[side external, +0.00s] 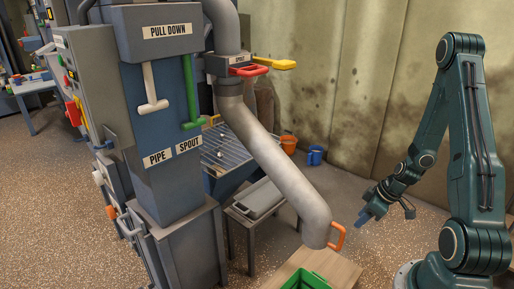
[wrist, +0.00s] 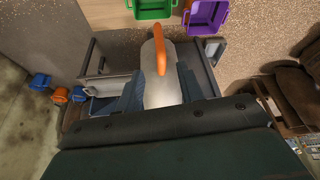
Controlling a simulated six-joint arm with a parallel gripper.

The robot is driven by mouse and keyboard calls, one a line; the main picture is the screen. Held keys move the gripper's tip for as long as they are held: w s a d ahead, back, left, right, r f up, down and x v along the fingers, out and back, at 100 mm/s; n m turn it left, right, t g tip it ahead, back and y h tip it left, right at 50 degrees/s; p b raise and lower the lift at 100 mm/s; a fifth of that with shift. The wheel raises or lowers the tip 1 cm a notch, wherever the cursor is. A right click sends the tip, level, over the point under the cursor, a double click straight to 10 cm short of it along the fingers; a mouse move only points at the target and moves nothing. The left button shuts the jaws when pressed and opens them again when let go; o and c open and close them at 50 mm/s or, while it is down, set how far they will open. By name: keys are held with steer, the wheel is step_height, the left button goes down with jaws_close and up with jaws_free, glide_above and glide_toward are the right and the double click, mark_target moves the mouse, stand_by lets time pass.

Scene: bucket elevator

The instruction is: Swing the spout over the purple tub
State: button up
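The grey spout (side external: 290,178) is a bent pipe running down from the machine, with an orange handle (side external: 338,237) at its lower end. That end hangs above and near the green tub (side external: 305,281), which also shows in the wrist view (wrist: 153,9). The purple tub (wrist: 206,16) is right of the green one in the wrist view and out of the side view. My gripper (side external: 364,214) is right of the handle, apart from it. In the wrist view its fingers are spread, with the spout (wrist: 157,88) and handle (wrist: 160,50) showing between them.
The tubs stand on a wooden bench (side external: 336,265). Green (side external: 188,90) and white (side external: 149,88) pull levers hang on the machine. Red (side external: 249,71) and yellow (side external: 274,64) handles stick out at the upper pipe. Orange (side external: 289,144) and blue (side external: 315,155) buckets stand by the wall.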

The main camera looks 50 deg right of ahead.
mark_target(338, 246)
steer(key=shift+f, duration=0.15)
steer(key=shift+x, duration=6.75)
jaws_close()
